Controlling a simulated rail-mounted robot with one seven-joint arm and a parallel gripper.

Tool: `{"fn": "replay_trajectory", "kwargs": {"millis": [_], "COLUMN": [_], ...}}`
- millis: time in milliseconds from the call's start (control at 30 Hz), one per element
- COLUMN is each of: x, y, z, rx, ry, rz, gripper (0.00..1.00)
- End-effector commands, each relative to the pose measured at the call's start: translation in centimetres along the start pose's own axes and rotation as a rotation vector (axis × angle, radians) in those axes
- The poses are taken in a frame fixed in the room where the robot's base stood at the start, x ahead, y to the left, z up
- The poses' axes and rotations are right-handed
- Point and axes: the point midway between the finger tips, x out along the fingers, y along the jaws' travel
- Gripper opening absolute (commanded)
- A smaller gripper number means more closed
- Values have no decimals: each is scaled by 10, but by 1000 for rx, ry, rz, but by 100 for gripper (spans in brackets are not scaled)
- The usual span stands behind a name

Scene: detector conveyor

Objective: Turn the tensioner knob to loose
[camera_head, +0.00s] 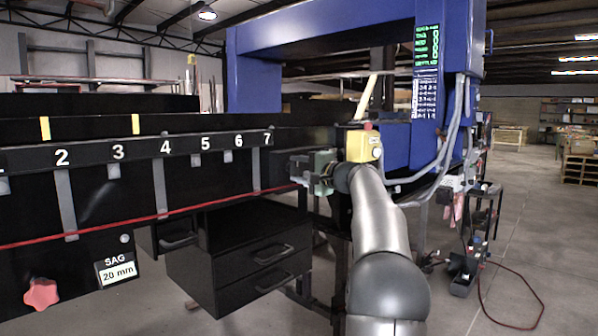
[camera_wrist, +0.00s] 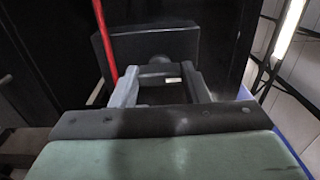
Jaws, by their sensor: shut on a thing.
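A red star-shaped knob (camera_head: 41,293) is at the lower left of the black conveyor side in the head view, beside a plate (camera_head: 116,271) reading "SAG 20 mm". It is far from my gripper (camera_head: 298,168), which is at the conveyor's right end, past number 7. In the wrist view my gripper (camera_wrist: 160,84) has its two grey fingers on either side of a small dark part (camera_wrist: 158,71) in front of a black block (camera_wrist: 148,44). It is shut on this part, whose shape is mostly hidden. I cannot tell whether this part is a knob.
A red cord (camera_head: 100,232) runs along the conveyor side and passes left of my fingers in the wrist view (camera_wrist: 104,38). A yellow box (camera_head: 362,147) with a red button is close above my wrist. Black drawers (camera_head: 245,265) are below. The blue frame (camera_head: 245,75) stands behind.

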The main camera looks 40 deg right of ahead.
Motion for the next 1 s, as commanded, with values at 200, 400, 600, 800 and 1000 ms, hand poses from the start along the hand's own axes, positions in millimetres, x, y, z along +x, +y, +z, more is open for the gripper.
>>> {"fn": "replay_trajectory", "kwargs": {"millis": [200, 400, 600, 800, 1000], "x": [0, 0, -6, -40, -90], "y": [1, 0, 0, 0, -1], "z": [-1, 0, -1, -1, -1], "rx": [-2, -1, 0, -1, -1], "ry": [2, 1, 2, 5, 7], "rz": [2, 1, 0, 1, 1], "gripper": [58, 64, 64, 64, 64]}}
